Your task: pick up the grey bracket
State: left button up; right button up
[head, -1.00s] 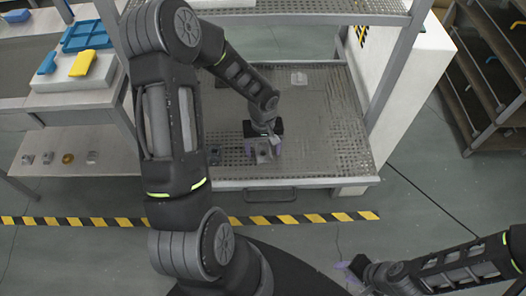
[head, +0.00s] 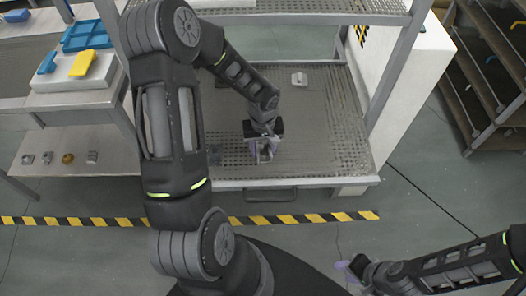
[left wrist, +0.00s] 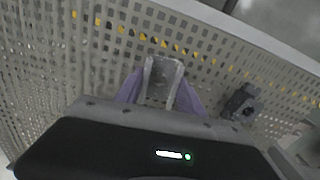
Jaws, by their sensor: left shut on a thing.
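The grey bracket (left wrist: 163,75) shows in the left wrist view as a U-shaped piece between the purple fingers of my left gripper (left wrist: 160,92). The fingers are shut on it. In the head view my left gripper (head: 264,151) points down at the front of the perforated tray (head: 330,125), with the bracket (head: 265,154) between its fingers and partly hidden. I cannot tell whether the bracket still touches the tray. My right gripper (head: 350,268) is low at the right, over the floor; only part of its purple fingers shows.
A small pale grey part (head: 299,79) lies farther back on the tray. A dark grey piece (left wrist: 242,102) shows right of my gripper in the left wrist view. Rack posts (head: 391,75) flank the tray. Several small parts (head: 68,158) sit on the left shelf.

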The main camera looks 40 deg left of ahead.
aim_at(263, 153)
pick_arm(q)
grip_shut()
notch_tip(263, 153, up, 10)
jog(key=shift+b, duration=0.45)
dwell(0.4)
